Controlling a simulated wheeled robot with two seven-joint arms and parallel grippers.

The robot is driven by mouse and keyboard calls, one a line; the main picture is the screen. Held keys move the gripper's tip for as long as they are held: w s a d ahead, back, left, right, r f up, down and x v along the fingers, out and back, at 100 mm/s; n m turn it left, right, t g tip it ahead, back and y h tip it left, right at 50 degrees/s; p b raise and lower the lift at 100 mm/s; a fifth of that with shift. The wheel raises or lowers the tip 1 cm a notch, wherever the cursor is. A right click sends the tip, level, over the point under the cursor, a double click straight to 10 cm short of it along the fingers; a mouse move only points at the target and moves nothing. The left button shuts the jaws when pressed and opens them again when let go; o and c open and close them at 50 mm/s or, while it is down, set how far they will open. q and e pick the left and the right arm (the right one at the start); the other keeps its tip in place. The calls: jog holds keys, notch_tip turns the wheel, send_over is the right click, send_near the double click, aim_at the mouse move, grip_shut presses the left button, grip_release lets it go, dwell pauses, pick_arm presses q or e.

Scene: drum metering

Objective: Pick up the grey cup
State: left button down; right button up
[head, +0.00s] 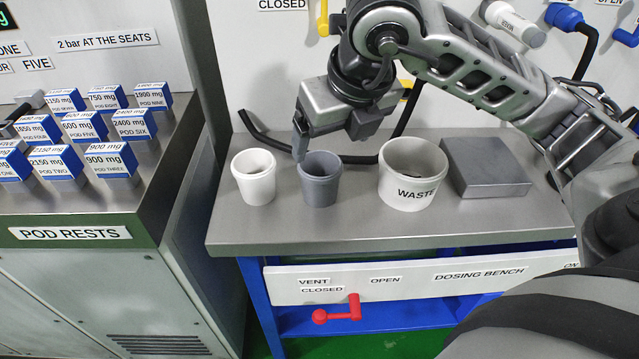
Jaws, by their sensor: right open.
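The grey cup (320,182) stands upright on the steel bench top, between a white cup and a white tub. My right gripper (328,143) is open, just above and behind the grey cup in the head view. One finger points down and its tip overlaps the cup's back-left rim; I cannot tell whether it touches. The other finger is on the right, higher in the picture. Nothing shows between the fingers. My left gripper is not in view.
The white cup (256,184) stands close on the left. The white WASTE tub (407,192) and a grey block (487,168) stand on the right. A black hose (270,140) runs behind the cups. The bench front (300,235) is clear. Labelled pods (135,124) stand far left.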

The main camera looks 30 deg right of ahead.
aim_at(320, 165)
jog(key=x, duration=0.9)
jog(key=shift+w+a+r, duration=0.1)
jog(key=shift+w+a, duration=0.05)
jog(key=c, duration=1.1)
